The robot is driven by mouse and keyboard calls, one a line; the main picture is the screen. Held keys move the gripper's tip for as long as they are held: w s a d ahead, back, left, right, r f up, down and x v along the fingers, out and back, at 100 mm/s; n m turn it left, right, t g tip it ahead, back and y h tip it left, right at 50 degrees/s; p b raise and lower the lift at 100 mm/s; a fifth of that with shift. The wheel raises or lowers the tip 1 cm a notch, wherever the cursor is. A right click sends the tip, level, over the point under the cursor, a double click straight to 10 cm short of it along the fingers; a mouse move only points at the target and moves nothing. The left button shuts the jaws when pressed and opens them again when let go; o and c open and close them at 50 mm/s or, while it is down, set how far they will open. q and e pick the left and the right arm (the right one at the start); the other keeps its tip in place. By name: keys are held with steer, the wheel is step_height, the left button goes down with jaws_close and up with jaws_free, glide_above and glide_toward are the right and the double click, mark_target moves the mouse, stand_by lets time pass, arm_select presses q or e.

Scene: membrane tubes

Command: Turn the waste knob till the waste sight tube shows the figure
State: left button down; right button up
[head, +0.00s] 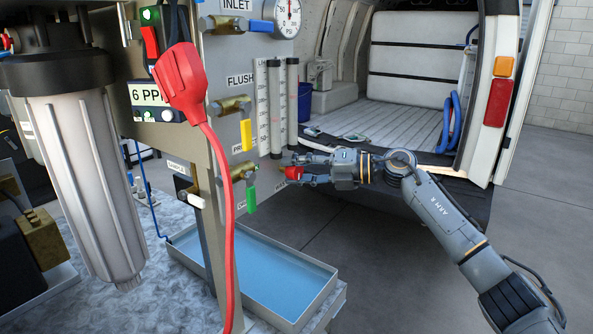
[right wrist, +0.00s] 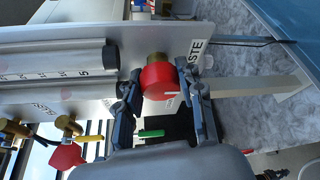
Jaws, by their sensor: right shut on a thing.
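The red waste knob (right wrist: 158,82) sits on a brass stem beside the WASTE label (right wrist: 200,55) in the right wrist view. A white mark shows on its face. It also shows in the head view (head: 293,173), low on the panel's right edge. My right gripper (right wrist: 163,92) is shut on the knob, one finger on each side. In the head view my right gripper (head: 297,168) reaches it from the right. Two upright sight tubes (head: 292,103) stand beside a scale above the knob; their levels are too small to read. My left gripper is out of view.
A yellow-handled flush valve (head: 246,134) and a green-handled valve (head: 251,198) project left of the tubes. A red plug and cord (head: 181,85) hang in front of the panel. A blue-bottomed tray (head: 335,280) lies below. The floor to the right is clear.

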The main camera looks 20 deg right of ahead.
steer(key=shift+f, duration=0.15)
steer(key=o, duration=1.2)
steer(key=v, duration=1.2)
